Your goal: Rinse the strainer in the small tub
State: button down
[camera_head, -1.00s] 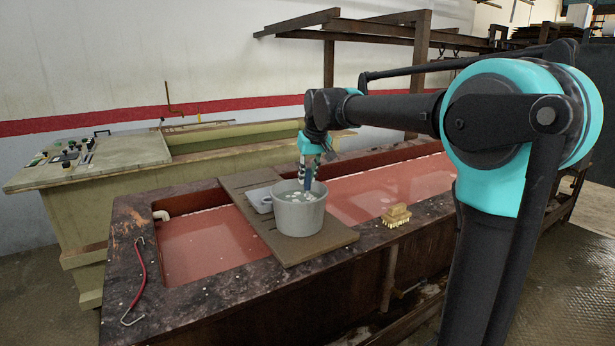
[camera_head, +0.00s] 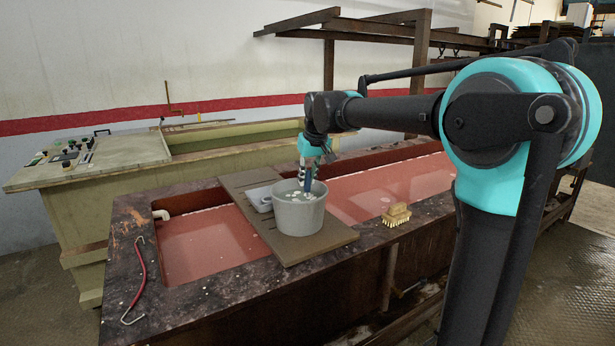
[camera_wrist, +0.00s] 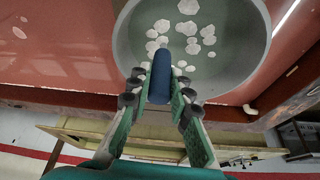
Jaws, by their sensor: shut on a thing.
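The small tub (camera_head: 298,216) is a grey round bucket on a brown board across the long red-lined basin. It holds liquid with pale foam patches, also seen inside its rim in the wrist view (camera_wrist: 236,83). My gripper (camera_head: 307,172) is over the tub, pointing down, and is shut on a blue handle (camera_wrist: 161,72), which I take as the strainer's. The handle reaches down inside the tub's rim in the head view. The strainer's head is hidden below the handle, so I cannot tell how deep it sits.
A small whitish container (camera_head: 259,197) sits on the board (camera_head: 325,244) left of the tub. A wooden brush (camera_head: 397,215) lies on the basin's front edge to the right. A red-handled hook (camera_head: 138,280) lies on the left edge. Red liquid (camera_head: 208,246) fills the basin on both sides.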

jog(key=shift+r, duration=0.8)
jog(key=shift+f, duration=0.1)
jog(key=shift+f, duration=0.4)
jog(key=shift+r, duration=0.15)
jog(key=shift+r, duration=4.1)
jog(key=s+d, duration=0.7)
jog(key=s, duration=0.4)
jog(key=s+d, duration=0.8)
jog(key=s, duration=0.3)
jog(key=shift+s, duration=0.25)
